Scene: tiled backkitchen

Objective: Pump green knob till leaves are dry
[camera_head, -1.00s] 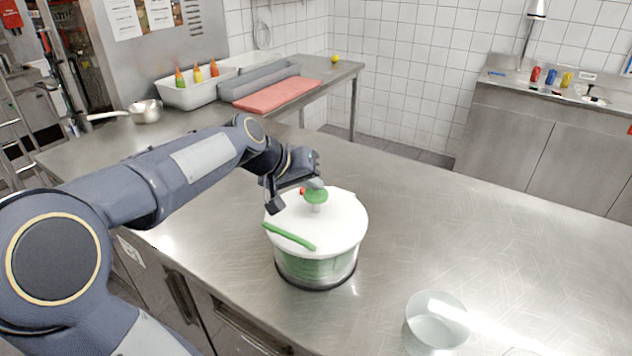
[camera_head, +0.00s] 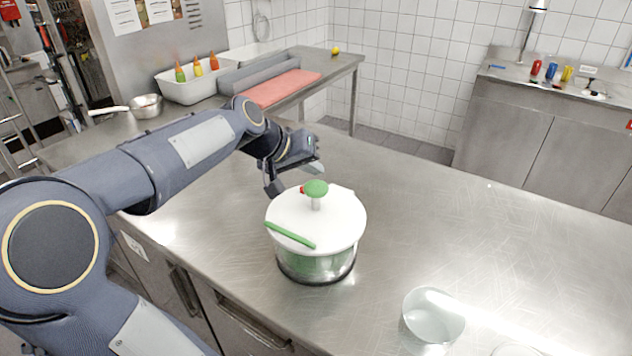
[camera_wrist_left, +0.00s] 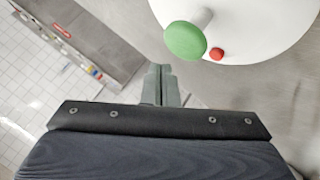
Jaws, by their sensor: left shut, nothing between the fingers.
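A salad spinner stands on the steel counter, with a white lid (camera_head: 335,226), a clear bowl (camera_head: 318,266) and green leaves (camera_head: 302,265) blurred inside. The green knob (camera_head: 316,188) stands up on its white stem at the lid's middle; it also shows in the left wrist view (camera_wrist_left: 185,40). A red button (camera_wrist_left: 217,54) is beside the knob, and a green handle (camera_head: 290,235) lies across the lid's front left. My left gripper (camera_wrist_left: 161,84) is shut and empty. It is behind and left of the knob, apart from it in the wrist view. My right gripper is out of view.
A clear glass bowl (camera_head: 433,316) stands at the counter's front right. A saucepan (camera_head: 146,106), a white bin with bottles (camera_head: 186,92) and a red cutting board (camera_head: 281,88) are at the back left. The counter (camera_head: 480,240) right of the spinner is clear.

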